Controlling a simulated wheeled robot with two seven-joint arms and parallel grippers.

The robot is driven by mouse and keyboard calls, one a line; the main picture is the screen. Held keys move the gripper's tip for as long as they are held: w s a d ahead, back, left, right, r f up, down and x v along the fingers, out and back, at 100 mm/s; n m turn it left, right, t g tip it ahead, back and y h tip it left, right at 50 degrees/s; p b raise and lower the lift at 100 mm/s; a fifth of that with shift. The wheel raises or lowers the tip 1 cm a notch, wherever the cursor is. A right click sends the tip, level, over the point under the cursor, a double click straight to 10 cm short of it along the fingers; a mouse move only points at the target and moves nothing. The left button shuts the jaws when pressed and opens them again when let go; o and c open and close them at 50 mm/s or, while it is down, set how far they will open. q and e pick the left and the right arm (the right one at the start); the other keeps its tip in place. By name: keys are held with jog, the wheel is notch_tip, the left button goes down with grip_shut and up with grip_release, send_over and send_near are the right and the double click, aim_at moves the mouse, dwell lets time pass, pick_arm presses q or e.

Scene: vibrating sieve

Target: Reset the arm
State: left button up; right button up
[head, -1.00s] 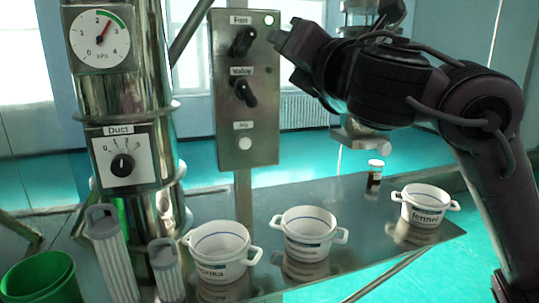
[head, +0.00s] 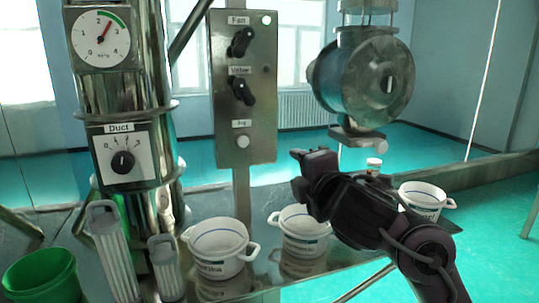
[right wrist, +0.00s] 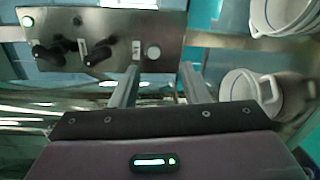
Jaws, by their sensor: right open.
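My right arm comes in from the right in the head view, its dark gripper (head: 302,172) over the table in front of the white pots. In the right wrist view the two fingers of the gripper (right wrist: 160,84) stand apart with nothing between them. The control panel (head: 243,88), with Fan and Valve knobs and a pale button, is behind and left of the gripper and apart from it. The panel also shows in the right wrist view (right wrist: 105,22). My left gripper is not in view.
White pots stand on the table: a left pot (head: 217,255), a middle pot (head: 301,222) and a right pot (head: 421,198), partly hidden by my arm. A steel column with a gauge (head: 99,38) and Duct dial (head: 121,155) stands left, with a green bucket (head: 40,279) below.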

jog(key=s+d+f+m+g+h, duration=0.1)
jog(key=s+d+f+m+g, duration=0.2)
jog(key=f, duration=0.5)
jog(key=s+d+f+m+g+h, duration=0.1)
jog(key=s+d+f+m, duration=0.15)
jog(key=f+m, duration=0.45)
jog(key=s+d+f+m+g+h, duration=0.2)
jog(key=s+f, duration=0.1)
jog(key=f, duration=0.7)
jog(key=s+d+f+m+g, duration=0.3)
jog(key=s+f+m, duration=0.2)
jog(key=s+f, duration=0.4)
jog(key=s+d+f+m+g, duration=0.35)
jog(key=s+f, duration=0.25)
jog(key=s, duration=0.4)
notch_tip(320, 180, down, 28)
jog(key=s+g, duration=0.1)
jog(key=g, duration=0.1)
jog(key=s+d+f+h, duration=0.1)
jog(key=s+d+f, duration=0.2)
jog(key=s+f, duration=1.7)
jog(key=shift+s+g, duration=0.15)
jog(key=shift+g, duration=0.2)
